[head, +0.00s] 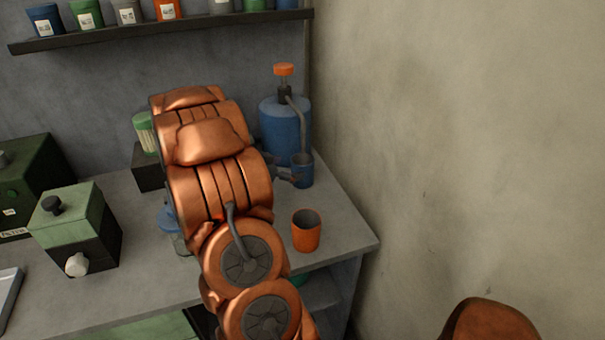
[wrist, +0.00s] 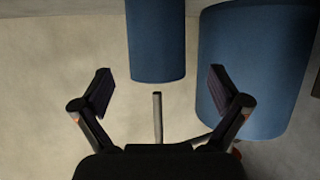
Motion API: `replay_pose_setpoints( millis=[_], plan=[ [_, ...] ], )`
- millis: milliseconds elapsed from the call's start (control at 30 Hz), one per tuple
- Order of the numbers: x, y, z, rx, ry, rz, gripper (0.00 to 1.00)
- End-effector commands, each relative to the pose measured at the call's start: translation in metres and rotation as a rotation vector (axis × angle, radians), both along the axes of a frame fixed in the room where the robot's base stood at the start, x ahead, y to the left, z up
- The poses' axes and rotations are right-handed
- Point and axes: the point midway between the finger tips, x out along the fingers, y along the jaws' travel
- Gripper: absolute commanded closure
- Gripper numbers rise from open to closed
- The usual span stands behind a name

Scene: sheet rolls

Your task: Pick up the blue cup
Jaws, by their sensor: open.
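The blue cup (head: 304,172) stands at the back right of the counter, in front of the blue pump dispenser (head: 279,128). My gripper (head: 291,177) is at its left side, partly hidden by my arm in the head view. In the wrist view my gripper (wrist: 160,88) is open, its two fingers spread and empty. The cup (wrist: 157,42) lies ahead, lined up with the gap between the fingers. I cannot tell whether they touch it. The dispenser (wrist: 262,65) fills the right of that view.
An orange cup (head: 306,231) stands on the counter (head: 345,236) near its right front edge. A green box (head: 76,228) with a knob stands at left. A shelf (head: 150,32) with several containers is above. A wall (head: 450,150) closes the right side.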

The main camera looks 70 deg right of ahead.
Motion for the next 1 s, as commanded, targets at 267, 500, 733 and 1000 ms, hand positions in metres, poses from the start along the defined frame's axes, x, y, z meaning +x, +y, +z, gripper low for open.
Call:
replay_pose_setpoints(
  millis=[267,500,733,1000],
  plan=[
    [-0.009,-0.014,-0.004,0.002,-0.001,0.001,0.02],
    [-0.022,-0.034,-0.009,0.0,-0.002,0.001,0.02],
    [-0.027,-0.046,-0.015,0.0,-0.002,0.002,0.02],
    [-0.027,-0.047,-0.016,0.001,-0.003,0.003,0.02]
  ],
)
